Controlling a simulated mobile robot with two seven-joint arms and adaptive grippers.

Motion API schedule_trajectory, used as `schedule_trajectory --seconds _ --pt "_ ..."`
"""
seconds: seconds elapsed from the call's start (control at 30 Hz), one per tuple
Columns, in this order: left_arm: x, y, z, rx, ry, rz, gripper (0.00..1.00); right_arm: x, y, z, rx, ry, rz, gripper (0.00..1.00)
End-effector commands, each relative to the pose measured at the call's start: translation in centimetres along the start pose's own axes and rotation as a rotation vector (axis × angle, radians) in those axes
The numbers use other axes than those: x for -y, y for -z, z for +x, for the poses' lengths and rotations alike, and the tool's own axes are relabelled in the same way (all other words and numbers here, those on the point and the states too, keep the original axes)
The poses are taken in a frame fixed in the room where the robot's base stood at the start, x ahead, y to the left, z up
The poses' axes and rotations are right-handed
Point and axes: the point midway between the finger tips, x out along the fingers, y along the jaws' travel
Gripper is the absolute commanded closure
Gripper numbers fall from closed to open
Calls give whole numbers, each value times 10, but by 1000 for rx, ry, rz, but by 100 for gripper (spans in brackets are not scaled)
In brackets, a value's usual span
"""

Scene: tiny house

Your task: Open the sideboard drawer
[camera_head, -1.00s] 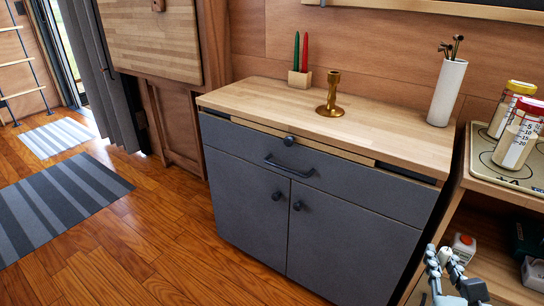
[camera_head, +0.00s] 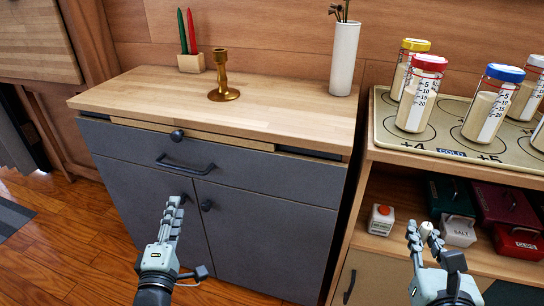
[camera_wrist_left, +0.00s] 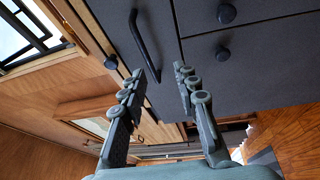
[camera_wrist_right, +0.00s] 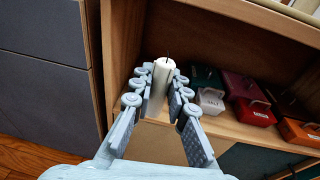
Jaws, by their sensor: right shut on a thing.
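The grey sideboard (camera_head: 240,225) has a wide drawer front (camera_head: 225,168) under its wooden top. The drawer looks closed, and its dark bar handle (camera_head: 185,166) runs across the front. In the left wrist view the handle (camera_wrist_left: 143,45) lies just beyond the fingertips. My left gripper (camera_head: 175,203) is in front of the sideboard, below the handle in the picture. Its fingers are apart and empty in the left wrist view (camera_wrist_left: 166,72). My right gripper (camera_head: 424,228) is shut on a white candle (camera_wrist_right: 163,78), held upright before the shelf unit.
A pale pull-out board with a round knob (camera_head: 177,135) sits above the drawer. Two door knobs are below. On top stand a brass candlestick (camera_head: 222,80), a block with green and red candles (camera_head: 190,62) and a white vase (camera_head: 344,58). A shelf unit with jars (camera_head: 423,92) stands right.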

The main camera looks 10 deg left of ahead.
Motion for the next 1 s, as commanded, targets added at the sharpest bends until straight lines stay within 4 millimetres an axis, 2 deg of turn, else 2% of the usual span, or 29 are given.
schedule_trajectory --seconds 0.1,0.27,0.7,0.83,1.0 --pt "-12 13 0 -47 -66 -87 69 0 2 0 0 0 0 100" --pt "-18 17 11 -61 -90 -115 69 0 1 0 0 0 0 100" --pt "-25 22 94 -59 -88 -110 69 0 0 0 0 0 0 100" --pt "-25 23 109 -59 -86 -110 69 0 0 0 0 0 0 100" --pt "-25 24 118 -58 -84 -111 69 0 0 0 0 0 0 100"
